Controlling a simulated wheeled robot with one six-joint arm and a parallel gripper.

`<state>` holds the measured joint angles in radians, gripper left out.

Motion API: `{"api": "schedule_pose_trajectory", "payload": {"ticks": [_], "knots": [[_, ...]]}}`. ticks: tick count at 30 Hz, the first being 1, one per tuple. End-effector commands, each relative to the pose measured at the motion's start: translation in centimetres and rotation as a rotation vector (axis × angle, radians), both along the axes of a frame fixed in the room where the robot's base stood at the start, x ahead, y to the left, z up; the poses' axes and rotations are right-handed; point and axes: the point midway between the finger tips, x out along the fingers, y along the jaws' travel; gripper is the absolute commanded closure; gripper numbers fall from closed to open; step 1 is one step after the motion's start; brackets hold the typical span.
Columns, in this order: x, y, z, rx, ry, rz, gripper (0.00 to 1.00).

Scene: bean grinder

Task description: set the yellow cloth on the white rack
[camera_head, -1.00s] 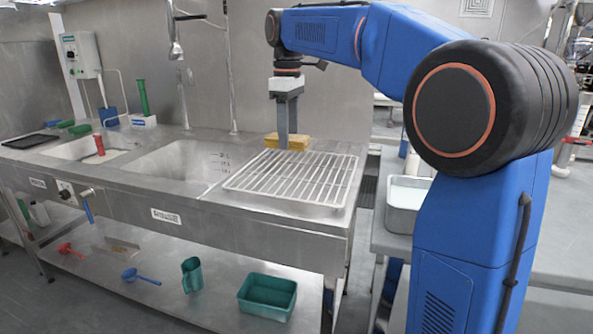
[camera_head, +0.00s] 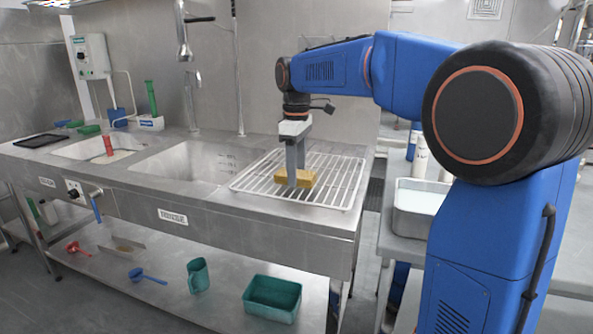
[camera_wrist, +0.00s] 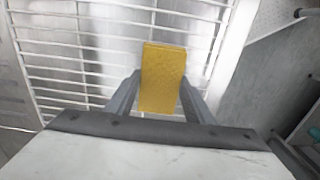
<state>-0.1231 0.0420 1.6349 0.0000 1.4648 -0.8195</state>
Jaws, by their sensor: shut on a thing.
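The yellow cloth (camera_head: 305,178) is a small folded block between the fingers of my gripper (camera_head: 296,184). The white rack (camera_head: 338,189) is a wire grid lying on the right part of the steel sink counter. The cloth is over the rack, at or just above its wires; I cannot tell whether it touches. In the wrist view the cloth (camera_wrist: 163,75) stands out between the two grey fingers of my gripper (camera_wrist: 160,95), with the wires of the rack (camera_wrist: 75,55) behind it. My gripper is shut on the cloth.
Sink basins (camera_head: 190,160) lie left of the rack, with a tap (camera_head: 190,95) behind. A steel wall stands behind the counter. A grey container (camera_head: 415,207) sits on the bench at right. A green bin (camera_head: 272,298) is on the lower shelf.

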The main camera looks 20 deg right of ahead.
Motion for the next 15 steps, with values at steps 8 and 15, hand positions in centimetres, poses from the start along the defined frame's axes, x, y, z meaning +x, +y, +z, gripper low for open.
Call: {"api": "schedule_pose_trajectory", "payload": {"ticks": [8,15], "knots": [[-0.01,-0.01,-0.28,0.000,0.001,0.000,0.50],[0.00,0.00,-0.24,0.000,0.000,0.000,0.34]]}}
